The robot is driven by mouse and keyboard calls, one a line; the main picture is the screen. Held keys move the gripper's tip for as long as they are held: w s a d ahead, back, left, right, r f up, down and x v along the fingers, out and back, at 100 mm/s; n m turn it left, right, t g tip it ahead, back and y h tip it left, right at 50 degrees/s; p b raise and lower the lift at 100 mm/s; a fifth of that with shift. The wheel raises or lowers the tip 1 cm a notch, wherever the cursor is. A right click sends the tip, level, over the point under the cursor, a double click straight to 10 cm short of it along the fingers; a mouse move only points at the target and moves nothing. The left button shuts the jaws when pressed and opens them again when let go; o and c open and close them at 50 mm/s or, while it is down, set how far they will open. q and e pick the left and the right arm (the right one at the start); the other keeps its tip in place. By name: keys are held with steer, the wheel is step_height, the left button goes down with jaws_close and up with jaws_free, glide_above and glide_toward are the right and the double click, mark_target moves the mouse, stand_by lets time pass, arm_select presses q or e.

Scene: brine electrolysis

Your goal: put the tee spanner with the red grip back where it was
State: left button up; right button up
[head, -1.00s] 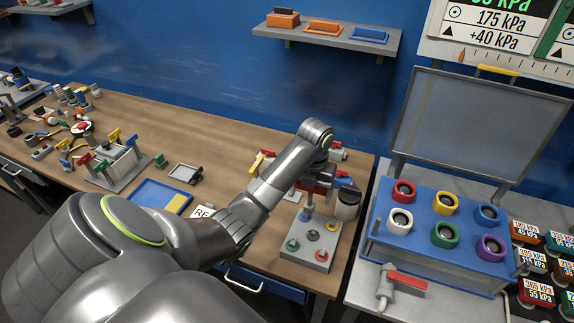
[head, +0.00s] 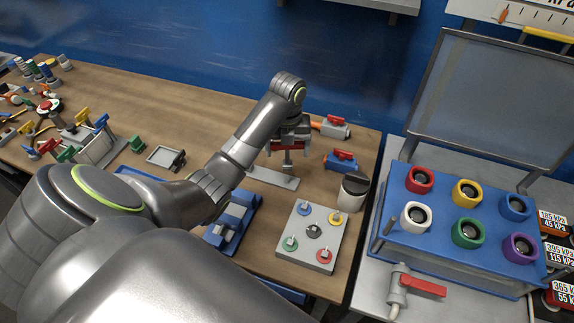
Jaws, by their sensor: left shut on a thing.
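My left gripper (head: 289,146) is shut on the tee spanner with the red grip (head: 287,158). The red grip shows between the fingers, partly hidden by the gripper and arm. Its grey shaft points down over a narrow grey plate (head: 260,173) on the wooden bench. I cannot tell whether the shaft's lower end touches or enters the plate. My right gripper is not in view.
Nearer stands a grey board (head: 286,254) with blue, yellow, green, red and dark fittings. Right of the gripper are a red-handled blue valve (head: 342,160), a grey one (head: 335,127) and a dark-lidded pot (head: 352,192). A blue tray (head: 239,232) lies partly behind my arm.

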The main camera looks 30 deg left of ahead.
mark_target(287, 162)
arm_select(q)
step_height(287, 162, down, 2)
steer(key=shift+w+b, duration=0.1)
steer(key=shift+b, duration=0.2)
steer(key=shift+f, duration=0.25)
step_height(287, 162, down, 3)
steer(key=shift+r, duration=0.2)
steer(key=shift+f, duration=0.1)
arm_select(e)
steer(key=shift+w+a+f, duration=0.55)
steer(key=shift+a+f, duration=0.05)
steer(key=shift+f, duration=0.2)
arm_select(q)
steer(key=shift+f, duration=0.15)
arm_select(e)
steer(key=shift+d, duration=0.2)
arm_select(q)
steer(key=o, duration=1.1)
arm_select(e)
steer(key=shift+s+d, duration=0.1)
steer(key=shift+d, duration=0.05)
arm_select(q)
steer(key=shift+o, duration=0.2)
